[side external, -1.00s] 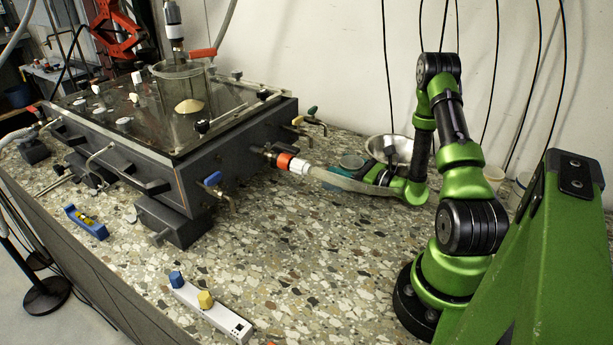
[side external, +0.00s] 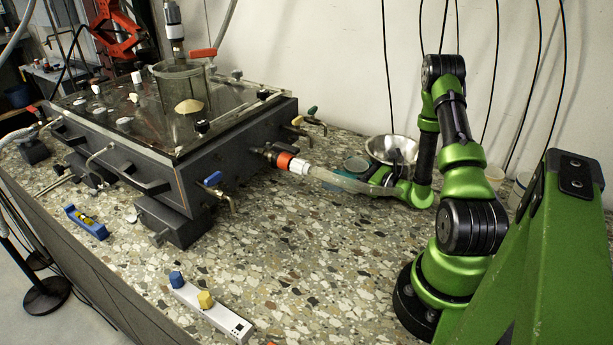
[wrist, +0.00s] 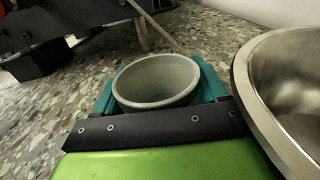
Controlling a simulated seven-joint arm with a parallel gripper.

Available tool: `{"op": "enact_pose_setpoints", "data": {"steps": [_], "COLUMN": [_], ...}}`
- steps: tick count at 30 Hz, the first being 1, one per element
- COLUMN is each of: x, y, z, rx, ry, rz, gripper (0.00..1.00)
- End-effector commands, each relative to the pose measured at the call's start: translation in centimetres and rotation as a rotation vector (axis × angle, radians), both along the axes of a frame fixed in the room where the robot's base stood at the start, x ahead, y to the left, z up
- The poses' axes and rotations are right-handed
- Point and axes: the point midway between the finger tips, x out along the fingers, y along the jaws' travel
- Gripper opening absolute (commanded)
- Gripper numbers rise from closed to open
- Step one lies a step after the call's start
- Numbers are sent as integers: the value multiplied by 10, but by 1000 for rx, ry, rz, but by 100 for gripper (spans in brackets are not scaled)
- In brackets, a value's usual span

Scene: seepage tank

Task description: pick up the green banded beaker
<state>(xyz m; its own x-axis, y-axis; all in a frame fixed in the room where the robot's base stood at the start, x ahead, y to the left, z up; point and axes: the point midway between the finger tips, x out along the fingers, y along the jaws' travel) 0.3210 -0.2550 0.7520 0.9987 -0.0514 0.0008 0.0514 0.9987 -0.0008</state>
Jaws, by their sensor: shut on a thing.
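The beaker (wrist: 155,82) stands between the teal fingers of my gripper (wrist: 158,76) in the wrist view. Its pale grey round rim and hollow inside face the camera. My gripper is shut on it, with one finger along each side. The beaker's lower wall and any green band are hidden by the fingers and the gripper body. In the side view, a small teal shape (side external: 355,163) shows at my gripper's end, partly behind the clear hose. I cannot tell there which part is beaker and which is finger, or whether the beaker is off the bench.
A metal bowl (wrist: 285,85) is close on the right of my gripper; it also shows in the side view (side external: 392,150). A clear hose (side external: 340,180) runs from the dark tank (side external: 240,150) past my gripper. The speckled bench (side external: 310,250) is open in front.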

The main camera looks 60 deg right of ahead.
Motion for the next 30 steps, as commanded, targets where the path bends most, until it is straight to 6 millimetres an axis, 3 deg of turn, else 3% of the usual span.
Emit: {"op": "enact_pose_setpoints", "data": {"steps": [1,2,7,17,30], "x": [0,0,0,-6,-87], "y": [0,0,0,0,4], "z": [0,0,0,0,-1], "rx": [0,0,0,1,3], "ry": [-1,-1,0,1,3], "rz": [0,0,0,-2,-2], "gripper": [40,75,100,100,100]}}
